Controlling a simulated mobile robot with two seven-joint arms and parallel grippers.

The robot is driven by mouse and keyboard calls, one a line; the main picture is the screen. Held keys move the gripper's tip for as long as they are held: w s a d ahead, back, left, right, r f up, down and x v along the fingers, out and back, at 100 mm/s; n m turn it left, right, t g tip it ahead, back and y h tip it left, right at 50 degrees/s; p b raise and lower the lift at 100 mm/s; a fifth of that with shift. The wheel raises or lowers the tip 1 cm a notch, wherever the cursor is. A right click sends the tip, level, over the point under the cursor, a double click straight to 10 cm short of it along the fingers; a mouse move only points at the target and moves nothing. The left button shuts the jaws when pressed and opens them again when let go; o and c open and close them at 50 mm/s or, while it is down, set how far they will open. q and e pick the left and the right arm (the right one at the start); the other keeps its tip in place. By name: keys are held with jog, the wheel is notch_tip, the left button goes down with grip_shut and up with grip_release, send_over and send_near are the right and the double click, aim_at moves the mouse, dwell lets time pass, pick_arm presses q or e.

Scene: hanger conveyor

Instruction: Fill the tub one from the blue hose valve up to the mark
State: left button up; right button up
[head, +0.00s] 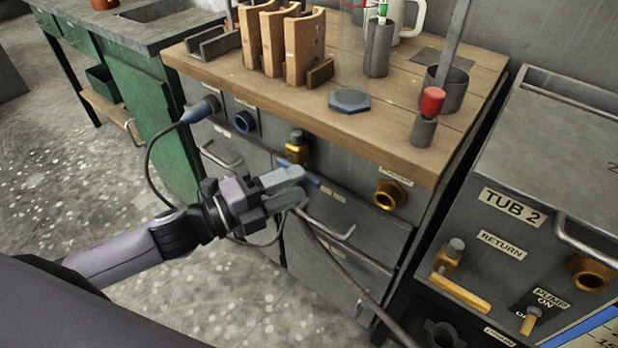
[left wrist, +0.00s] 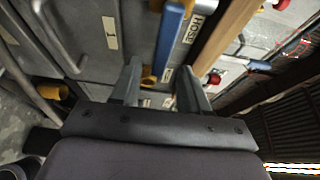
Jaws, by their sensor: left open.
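A blue valve lever (head: 299,173) lies just beyond the fingertips, below a brass valve body (head: 296,148). In the left wrist view the blue lever (left wrist: 168,45) stands upright ahead of the open fingers, beside a label reading HOSE (left wrist: 192,28). I cannot tell whether a finger touches it. Tub 2 (head: 570,130) stands at the right; I cannot make out tub one or its fill mark. My right gripper is not in view.
A wooden bench top (head: 290,97) carries wooden blocks, cups and a blue hexagonal piece (head: 349,100). A drawer handle (head: 325,228) and a dark hose (head: 345,268) are close below the gripper. A brass outlet (head: 388,195) projects at the right. Speckled floor is open at left.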

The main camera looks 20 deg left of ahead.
aim_at(306, 180)
pick_arm(q)
jog(key=shift+x, duration=2)
grip_shut()
